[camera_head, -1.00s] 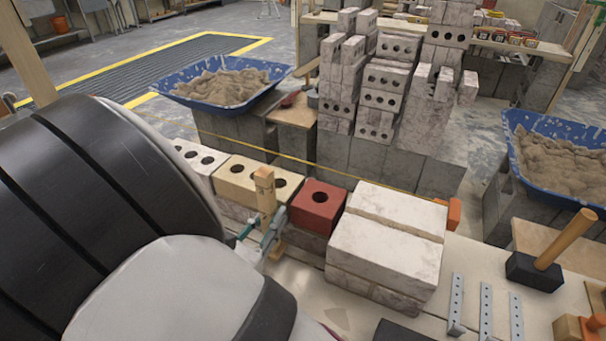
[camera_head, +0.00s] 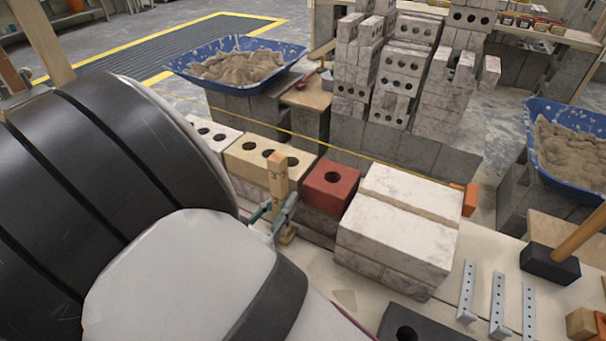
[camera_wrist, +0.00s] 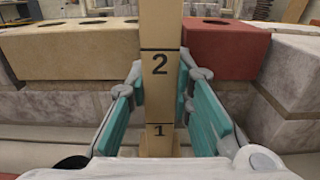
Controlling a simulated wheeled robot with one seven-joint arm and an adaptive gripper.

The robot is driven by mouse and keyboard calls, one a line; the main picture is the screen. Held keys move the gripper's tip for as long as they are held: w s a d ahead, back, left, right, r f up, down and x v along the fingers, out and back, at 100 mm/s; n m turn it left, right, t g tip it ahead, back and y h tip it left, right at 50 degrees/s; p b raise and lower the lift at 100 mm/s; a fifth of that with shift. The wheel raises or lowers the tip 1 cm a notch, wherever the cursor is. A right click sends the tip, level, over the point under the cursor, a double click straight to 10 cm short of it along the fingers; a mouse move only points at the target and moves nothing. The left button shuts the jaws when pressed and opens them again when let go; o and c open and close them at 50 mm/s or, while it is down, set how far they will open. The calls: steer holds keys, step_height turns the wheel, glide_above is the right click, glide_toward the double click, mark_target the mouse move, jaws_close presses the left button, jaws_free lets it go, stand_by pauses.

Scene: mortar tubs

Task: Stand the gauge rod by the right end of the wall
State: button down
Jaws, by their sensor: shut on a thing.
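The gauge rod (camera_head: 280,185) is a wooden post with numbered marks, upright in front of the low brick wall. In the wrist view the rod (camera_wrist: 160,90) shows the numbers 1 and 2 and stands between the teal finger pads. My gripper (camera_head: 272,218) is shut on its lower part; its fingers flank the rod in the wrist view (camera_wrist: 163,110). The wall holds a tan brick (camera_head: 248,160), a red brick (camera_head: 331,184) and a pale block stack (camera_head: 395,225) at its right. The rod stands in front of the tan brick, near the red one. Whether its foot touches the board is unclear.
Steel brackets (camera_head: 497,300) and a mallet (camera_head: 550,262) lie at the right. A dark holed brick (camera_head: 410,330) is at the front edge. A yellow string (camera_head: 340,151) runs along the wall, with an orange block (camera_head: 470,200) at its right end. Mortar tubs (camera_head: 250,85) stand behind.

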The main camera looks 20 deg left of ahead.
steer(key=shift+f, duration=0.2)
steer(key=c, duration=1.3)
jaws_free()
steer(key=shift+c, duration=0.2)
steer(key=shift+s, duration=0.1)
steer(key=s, duration=0.7)
steer(key=shift+s+a, duration=0.15)
steer(key=shift+a, duration=0.15)
